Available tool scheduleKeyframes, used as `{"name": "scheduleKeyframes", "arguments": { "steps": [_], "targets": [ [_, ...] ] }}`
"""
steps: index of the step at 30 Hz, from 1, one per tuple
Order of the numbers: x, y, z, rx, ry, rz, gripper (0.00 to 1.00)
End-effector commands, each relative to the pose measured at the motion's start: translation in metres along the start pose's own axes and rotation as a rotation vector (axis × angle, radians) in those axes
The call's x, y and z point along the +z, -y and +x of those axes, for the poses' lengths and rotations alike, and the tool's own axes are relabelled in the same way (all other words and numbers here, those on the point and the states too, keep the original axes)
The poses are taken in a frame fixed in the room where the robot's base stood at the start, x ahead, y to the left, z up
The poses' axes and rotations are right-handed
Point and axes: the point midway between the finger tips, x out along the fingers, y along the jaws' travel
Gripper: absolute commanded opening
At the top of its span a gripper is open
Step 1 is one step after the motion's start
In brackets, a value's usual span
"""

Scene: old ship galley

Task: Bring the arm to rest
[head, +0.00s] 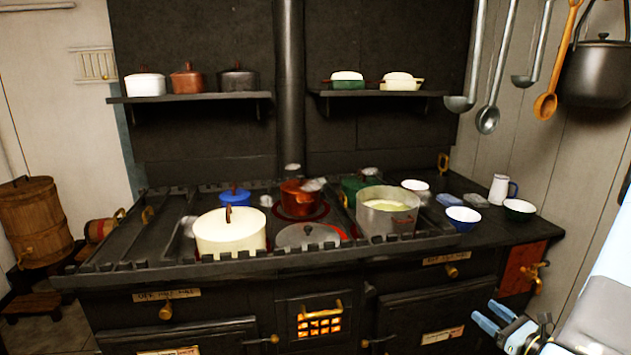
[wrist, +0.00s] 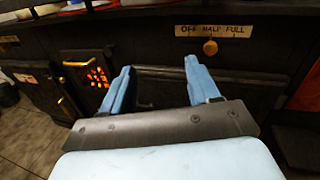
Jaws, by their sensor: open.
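My gripper (head: 497,322) is at the lower right in the head view, in front of the stove's right oven door. Its blue fingers also show in the wrist view (wrist: 158,88), spread apart with nothing between them. The gap between the fingertips and the stove front is hard to judge. My pale arm comes in from the right edge of the head view.
A black stove (head: 260,268) bears a cream pot (head: 230,235), an open grey pot (head: 388,216) and other pots behind a rail. Bowls (head: 463,217) and a jug (head: 498,189) stand on its right end. Ladles (head: 488,118) hang upper right. A brass tap (head: 537,271) juts out at right.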

Motion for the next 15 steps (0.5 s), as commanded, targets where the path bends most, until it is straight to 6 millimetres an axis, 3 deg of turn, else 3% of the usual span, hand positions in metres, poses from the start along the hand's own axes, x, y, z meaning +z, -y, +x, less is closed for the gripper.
{"name": "scheduleKeyframes", "arguments": {
  "steps": [5,15],
  "targets": [
    [0.042,-0.022,0.024,0.167,0.006,-0.082,0.61],
    [0.125,-0.091,0.056,0.563,-0.013,-0.304,0.61]
  ]
}}
